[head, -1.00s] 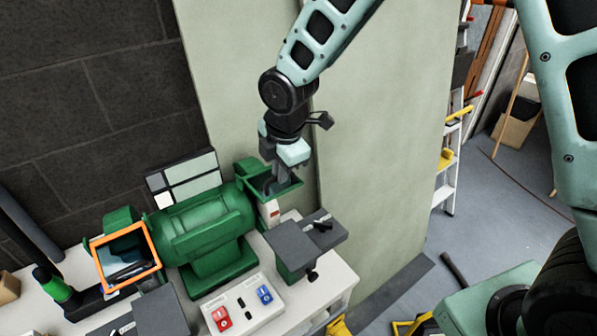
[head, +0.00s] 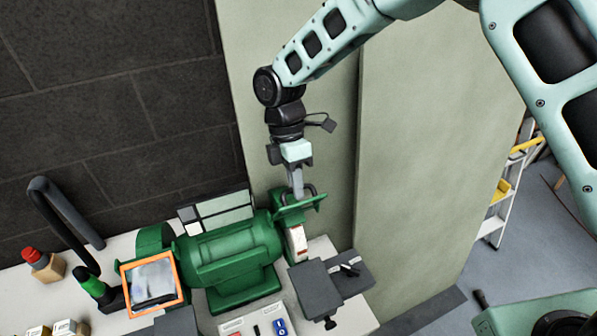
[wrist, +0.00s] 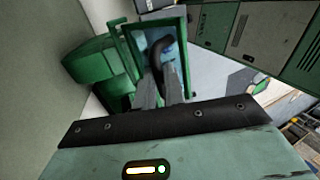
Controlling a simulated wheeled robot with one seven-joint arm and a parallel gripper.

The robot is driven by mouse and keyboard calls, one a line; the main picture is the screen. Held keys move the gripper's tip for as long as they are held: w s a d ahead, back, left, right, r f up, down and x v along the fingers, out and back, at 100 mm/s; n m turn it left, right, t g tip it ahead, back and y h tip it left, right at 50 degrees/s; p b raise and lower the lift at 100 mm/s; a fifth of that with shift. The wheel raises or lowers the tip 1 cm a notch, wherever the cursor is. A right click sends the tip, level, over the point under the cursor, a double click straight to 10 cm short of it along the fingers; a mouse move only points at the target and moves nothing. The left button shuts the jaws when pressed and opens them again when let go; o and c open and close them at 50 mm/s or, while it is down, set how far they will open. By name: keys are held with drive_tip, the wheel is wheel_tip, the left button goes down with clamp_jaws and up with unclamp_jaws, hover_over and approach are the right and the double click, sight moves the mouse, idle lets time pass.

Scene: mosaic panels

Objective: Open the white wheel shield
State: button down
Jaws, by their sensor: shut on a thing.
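The green-framed shield (head: 304,207) is at the right end of the green bench grinder (head: 232,255), above the white wheel (head: 297,238). In the head view it shows nearly edge-on and tilted up, with the wheel's front visible below it. In the wrist view the shield frame (wrist: 185,55) surrounds a bluish clear pane, with a dark curved handle (wrist: 160,47). My gripper (head: 297,194) is above the shield with its fingers pointing down. It is shut on the handle, which also shows between the fingers in the wrist view (wrist: 162,75). The exact contact is partly hidden.
An orange-framed shield (head: 181,292) is at the grinder's left end. A grey tool rest (head: 315,288) stands in front of the white wheel. A pale panel (head: 300,90) stands close behind.

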drive_tip(key=shift+w+f, duration=0.1)
drive_tip(key=shift+w, duration=0.7)
drive_tip(key=c, duration=1.6)
unclamp_jaws()
drive_tip(key=shift+w, duration=0.1)
drive_tip(key=shift+o, duration=0.5)
drive_tip(key=shift+w+a+g, duration=0.15)
drive_tip(key=shift+w+g, duration=0.05)
drive_tip(key=shift+g, duration=0.1)
drive_tip(key=shift+s, duration=0.1)
drive_tip(key=shift+s, duration=0.1)
drive_tip(key=b+v, duration=0.6)
drive_tip(key=v, duration=1.1)
drive_tip(key=shift+a, duration=0.2)
drive_tip(key=shift+s, duration=0.15)
